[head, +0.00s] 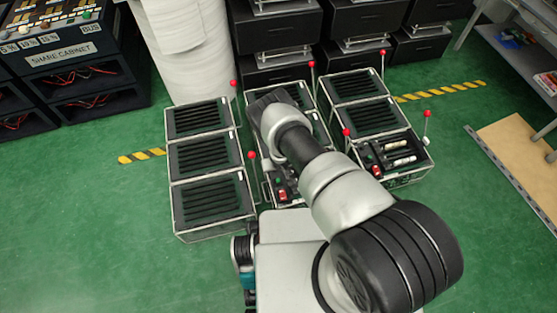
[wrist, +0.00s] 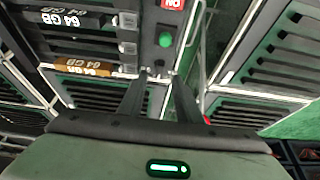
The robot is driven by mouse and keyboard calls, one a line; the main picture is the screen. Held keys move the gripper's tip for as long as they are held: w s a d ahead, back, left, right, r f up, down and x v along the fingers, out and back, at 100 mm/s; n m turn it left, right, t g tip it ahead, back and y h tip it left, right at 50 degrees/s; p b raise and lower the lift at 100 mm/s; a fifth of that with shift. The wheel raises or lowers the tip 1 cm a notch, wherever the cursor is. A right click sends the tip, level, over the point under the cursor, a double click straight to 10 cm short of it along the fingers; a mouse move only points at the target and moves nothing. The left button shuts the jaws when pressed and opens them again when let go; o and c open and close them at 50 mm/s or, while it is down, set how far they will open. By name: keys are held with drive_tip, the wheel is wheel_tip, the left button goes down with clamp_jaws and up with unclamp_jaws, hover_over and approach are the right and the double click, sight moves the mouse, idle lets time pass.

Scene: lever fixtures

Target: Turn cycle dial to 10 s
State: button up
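In the head view my gripper is hidden by the arm.
A slatted left fixture (head: 212,200) and a right fixture (head: 398,160) flank the middle one. Red-balled levers (head: 252,155) stand up between them. Green floor is free in front and left.

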drive_tip(key=a+p+v, duration=0.1)
drive_tip(key=p+v, duration=0.2)
drive_tip(key=v, duration=0.8)
drive_tip(key=shift+s+d+r, duration=0.2)
drive_tip(key=shift+d+r, duration=0.2)
drive_tip(key=shift+d, duration=0.1)
drive_tip(key=shift+w, duration=0.1)
